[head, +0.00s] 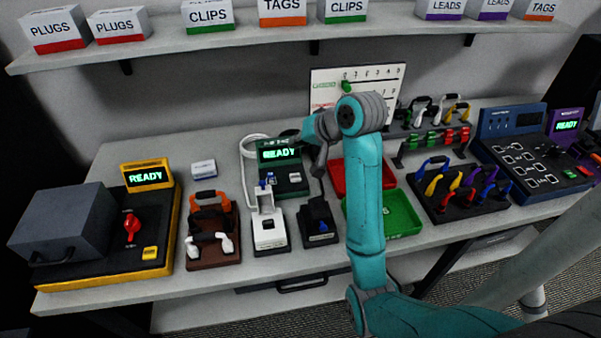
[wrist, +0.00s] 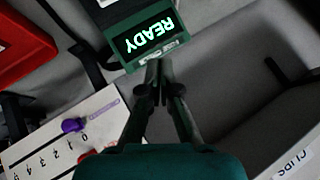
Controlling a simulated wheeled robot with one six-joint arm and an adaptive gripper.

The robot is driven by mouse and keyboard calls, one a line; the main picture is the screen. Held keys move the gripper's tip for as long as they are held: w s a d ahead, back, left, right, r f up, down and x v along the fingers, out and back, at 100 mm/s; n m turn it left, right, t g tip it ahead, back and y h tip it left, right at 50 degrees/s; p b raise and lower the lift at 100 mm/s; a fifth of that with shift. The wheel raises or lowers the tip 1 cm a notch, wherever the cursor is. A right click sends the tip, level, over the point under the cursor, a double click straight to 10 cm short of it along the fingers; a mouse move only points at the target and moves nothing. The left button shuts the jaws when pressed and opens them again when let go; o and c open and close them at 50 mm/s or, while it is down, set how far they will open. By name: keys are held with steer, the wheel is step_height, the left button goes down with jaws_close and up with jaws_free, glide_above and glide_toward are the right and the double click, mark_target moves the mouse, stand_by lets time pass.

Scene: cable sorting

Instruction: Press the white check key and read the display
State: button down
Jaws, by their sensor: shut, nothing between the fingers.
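The dark green device (head: 283,172) stands at the back of the table, and its lit display (head: 279,154) reads READY in green. A small white key (head: 296,178) sits on its front right; a smaller pale item with blue is to the left of it. In the wrist view the display (wrist: 152,34) reads READY upside down, with a bit of white (wrist: 105,3) at the top edge. My gripper (wrist: 160,66) is shut and empty, its fingertips by the display's edge. In the head view my gripper (head: 318,168) points down just right of the device. I cannot tell contact.
A red tray (head: 345,178) and a green tray (head: 400,222) lie right of the device. A white cable tester (head: 269,230) and a black holder (head: 318,225) stand in front. A white score board (head: 330,90) stands behind, below a shelf (head: 270,38) of boxes.

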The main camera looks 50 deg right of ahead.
mark_target(297, 177)
steer(key=shift+f, duration=0.15)
steer(key=shift+f, duration=4.25)
steer(key=shift+f, duration=0.1)
steer(key=shift+f, duration=0.35)
steer(key=shift+f, duration=0.1)
